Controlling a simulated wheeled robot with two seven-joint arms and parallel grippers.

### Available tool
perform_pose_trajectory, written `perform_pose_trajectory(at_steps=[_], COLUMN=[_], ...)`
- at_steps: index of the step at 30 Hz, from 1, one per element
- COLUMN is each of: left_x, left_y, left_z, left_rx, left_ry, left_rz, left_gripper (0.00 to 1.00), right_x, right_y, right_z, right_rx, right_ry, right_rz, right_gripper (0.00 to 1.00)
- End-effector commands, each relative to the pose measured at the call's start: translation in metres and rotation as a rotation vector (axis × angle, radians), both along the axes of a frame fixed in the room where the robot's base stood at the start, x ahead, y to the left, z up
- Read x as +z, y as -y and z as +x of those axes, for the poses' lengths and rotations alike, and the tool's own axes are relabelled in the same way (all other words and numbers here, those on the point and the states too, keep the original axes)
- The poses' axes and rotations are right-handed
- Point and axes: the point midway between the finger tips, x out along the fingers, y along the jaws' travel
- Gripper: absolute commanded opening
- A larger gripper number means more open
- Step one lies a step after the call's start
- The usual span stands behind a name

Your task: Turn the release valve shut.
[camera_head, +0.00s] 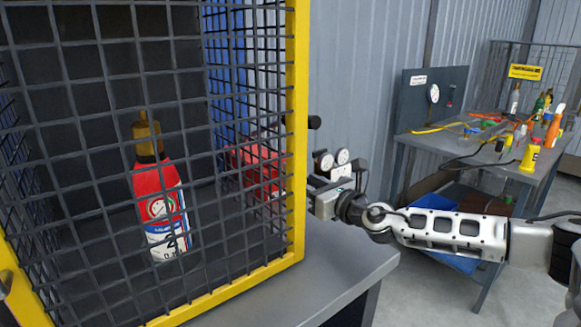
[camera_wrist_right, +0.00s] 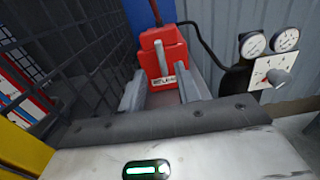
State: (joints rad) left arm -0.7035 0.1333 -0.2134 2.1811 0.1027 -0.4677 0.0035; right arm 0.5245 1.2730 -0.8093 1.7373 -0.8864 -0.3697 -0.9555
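In the right wrist view a red valve body (camera_wrist_right: 163,50) carries an upright grey lever (camera_wrist_right: 158,57) and a small white label, too blurred to read surely. My right gripper (camera_wrist_right: 160,92) is open, one finger on each side of the lower part of the red body; I cannot tell whether they touch it. In the head view the right gripper (camera_head: 322,196) reaches in from the right beside the cage's yellow post. Red equipment (camera_head: 257,170) shows behind the mesh there. My left gripper is not in view.
Two gauges (camera_wrist_right: 268,42) and a white plate with a grey knob (camera_wrist_right: 280,76) stand right of the red body. A cluttered table (camera_head: 470,160) stands at the back right.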

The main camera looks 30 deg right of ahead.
Motion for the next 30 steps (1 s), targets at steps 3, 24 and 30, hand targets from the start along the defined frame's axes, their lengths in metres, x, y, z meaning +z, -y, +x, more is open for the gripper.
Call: perform_pose_trajectory(at_steps=[3, 24, 30], left_x=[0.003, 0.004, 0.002], left_y=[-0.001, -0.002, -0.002], left_z=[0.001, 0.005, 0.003], left_rx=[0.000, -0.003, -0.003], left_ry=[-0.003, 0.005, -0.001], left_rz=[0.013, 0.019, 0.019], left_gripper=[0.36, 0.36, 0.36], right_x=[0.004, -0.001, -0.001], right_y=[-0.003, -0.005, -0.005], right_z=[0.027, 0.073, 0.073], right_rx=[0.000, -0.001, -0.001], right_ry=[0.004, -0.001, -0.001], right_rz=[0.003, -0.001, 0.000], right_gripper=[0.33, 0.30, 0.00])
